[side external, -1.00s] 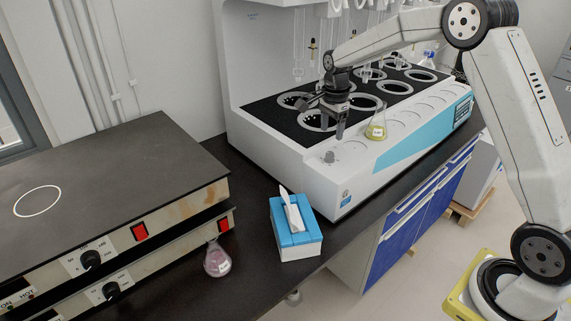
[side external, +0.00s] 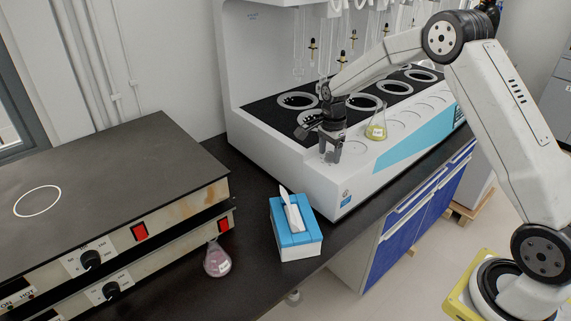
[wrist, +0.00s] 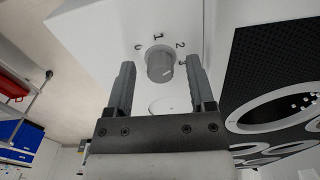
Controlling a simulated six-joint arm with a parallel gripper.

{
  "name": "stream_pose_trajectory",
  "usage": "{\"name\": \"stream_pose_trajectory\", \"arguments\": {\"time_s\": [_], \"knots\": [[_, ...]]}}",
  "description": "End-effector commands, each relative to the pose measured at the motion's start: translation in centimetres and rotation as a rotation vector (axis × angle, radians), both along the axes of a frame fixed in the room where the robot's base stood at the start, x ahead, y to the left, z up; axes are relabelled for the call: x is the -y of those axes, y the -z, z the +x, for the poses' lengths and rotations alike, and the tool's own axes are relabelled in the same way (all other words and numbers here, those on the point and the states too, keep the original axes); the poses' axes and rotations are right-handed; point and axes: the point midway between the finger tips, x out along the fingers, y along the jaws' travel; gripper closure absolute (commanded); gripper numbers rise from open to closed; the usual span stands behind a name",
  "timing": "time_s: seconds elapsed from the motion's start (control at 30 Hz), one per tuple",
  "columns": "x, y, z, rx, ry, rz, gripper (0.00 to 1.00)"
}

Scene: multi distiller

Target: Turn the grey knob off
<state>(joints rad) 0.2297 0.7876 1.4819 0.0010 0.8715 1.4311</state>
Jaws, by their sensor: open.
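The grey knob (wrist: 160,65) sits on the white front corner of the distiller, with the marks 0, 1, 2 and 3 around it. I cannot tell clearly which mark it points at. My gripper (wrist: 161,68) is open, with one finger on each side of the knob in the wrist view and a gap on both sides. In the side view my gripper (side external: 330,158) points down over the distiller's front left corner and hides the knob.
A flask with yellow liquid (side external: 376,132) stands on the distiller to the right of my gripper. Ringed wells (side external: 297,101) lie behind. A blue tissue box (side external: 296,240), a pink flask (side external: 217,262) and black-topped hotplates (side external: 110,170) are on the bench at left.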

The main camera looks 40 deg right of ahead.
Motion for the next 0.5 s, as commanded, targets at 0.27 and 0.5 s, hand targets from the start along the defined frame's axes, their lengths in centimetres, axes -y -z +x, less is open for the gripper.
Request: {"name": "stream_pose_trajectory", "arguments": {"time_s": [0.27,0.5], "knots": [[0.0,-0.02,-0.01,0.0,0.0,0.0,0.84],[0.0,-0.05,-0.01,0.0,-0.002,0.0,1.0]]}}
